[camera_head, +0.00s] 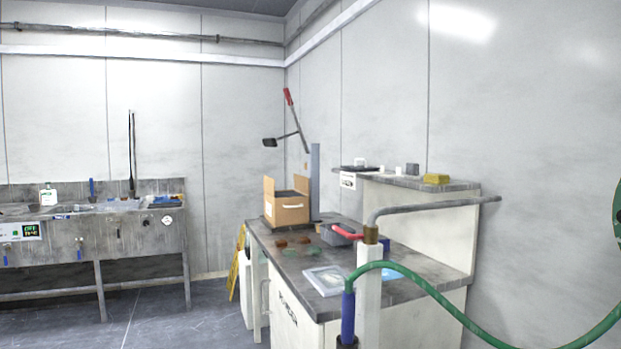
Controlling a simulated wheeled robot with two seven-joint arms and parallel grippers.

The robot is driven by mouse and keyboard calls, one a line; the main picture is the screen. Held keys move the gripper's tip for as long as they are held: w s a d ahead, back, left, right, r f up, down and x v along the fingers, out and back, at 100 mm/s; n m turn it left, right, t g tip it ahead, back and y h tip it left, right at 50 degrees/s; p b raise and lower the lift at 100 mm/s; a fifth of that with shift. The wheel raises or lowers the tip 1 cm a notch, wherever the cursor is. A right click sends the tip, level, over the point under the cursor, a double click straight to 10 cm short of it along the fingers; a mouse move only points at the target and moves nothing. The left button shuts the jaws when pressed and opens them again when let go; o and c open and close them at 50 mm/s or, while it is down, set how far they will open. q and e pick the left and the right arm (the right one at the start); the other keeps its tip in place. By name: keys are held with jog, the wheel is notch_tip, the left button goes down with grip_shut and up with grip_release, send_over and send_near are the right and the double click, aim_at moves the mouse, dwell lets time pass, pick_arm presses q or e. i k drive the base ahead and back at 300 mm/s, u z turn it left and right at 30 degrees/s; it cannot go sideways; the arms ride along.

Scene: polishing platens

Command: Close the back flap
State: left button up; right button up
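A brown cardboard box (286,213) stands upright at the far end of the dark-topped bench (392,299). Two of its flaps stand up, one at the left side (269,186) and one at the right side (301,184). The top between them looks open, with a dark inside. A small pale mark shows on the front face. I cannot make out which flap is the back one at this distance. Neither of my grippers is in view.
A raised shelf (400,180) holds a yellow block (436,178). Open floor (165,318) lies left of the bench.

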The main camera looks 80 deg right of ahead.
aim_at(301, 184)
jog(key=z, duration=1.85)
jog(key=i, duration=6.6)
jog(key=z, duration=1.85)
